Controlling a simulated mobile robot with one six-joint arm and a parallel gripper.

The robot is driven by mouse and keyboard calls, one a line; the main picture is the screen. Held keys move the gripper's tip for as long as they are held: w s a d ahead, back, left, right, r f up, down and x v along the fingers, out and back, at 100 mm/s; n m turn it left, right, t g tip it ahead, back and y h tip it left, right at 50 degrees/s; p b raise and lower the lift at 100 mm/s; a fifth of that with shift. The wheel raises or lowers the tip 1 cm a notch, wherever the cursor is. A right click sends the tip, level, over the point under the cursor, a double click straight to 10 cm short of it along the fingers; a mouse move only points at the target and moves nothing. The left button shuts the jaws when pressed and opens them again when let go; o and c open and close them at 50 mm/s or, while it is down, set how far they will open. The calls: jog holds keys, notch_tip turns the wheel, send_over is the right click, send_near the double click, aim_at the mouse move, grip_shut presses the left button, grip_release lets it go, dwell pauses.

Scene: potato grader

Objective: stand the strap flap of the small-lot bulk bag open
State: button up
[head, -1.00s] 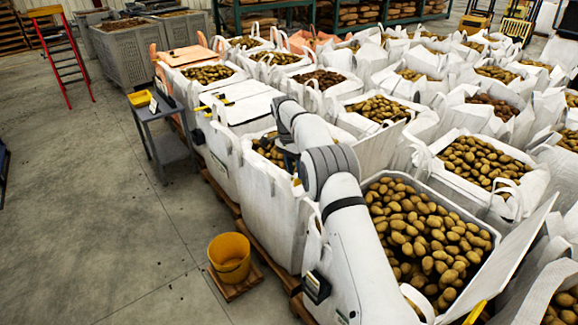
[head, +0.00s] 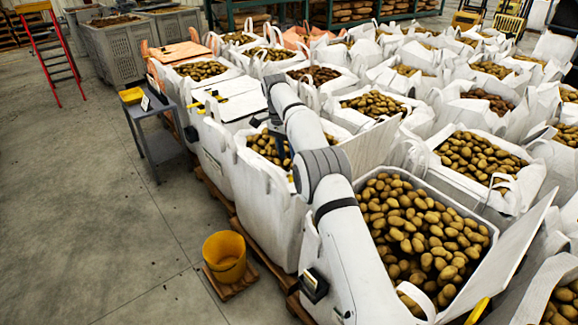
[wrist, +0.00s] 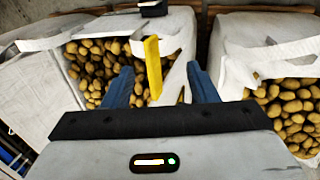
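In the wrist view my gripper (wrist: 159,69) has its two blue fingers spread apart. A yellow strap tab (wrist: 153,67) stands up between them, and the fingers do not visibly close on it. The tab is by the white rim of a bulk bag (wrist: 178,25) filled with potatoes. In the head view my gripper (head: 286,158) hangs low over the potatoes of a white bag (head: 262,195) and is mostly hidden behind my arm. No readable label tells which bag is the small-lot one. Whether the fingers touch the bag is unclear.
A neighbouring potato bag (wrist: 228,65) stands close on the right in the wrist view. A white raised panel (head: 372,148) is right of my arm. A yellow bucket (head: 225,257) and a grey cart (head: 150,120) stand on the left. The concrete floor there is open.

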jog(key=shift+v, duration=0.95)
jog(key=shift+d, duration=0.2)
jog(key=shift+c, duration=0.3)
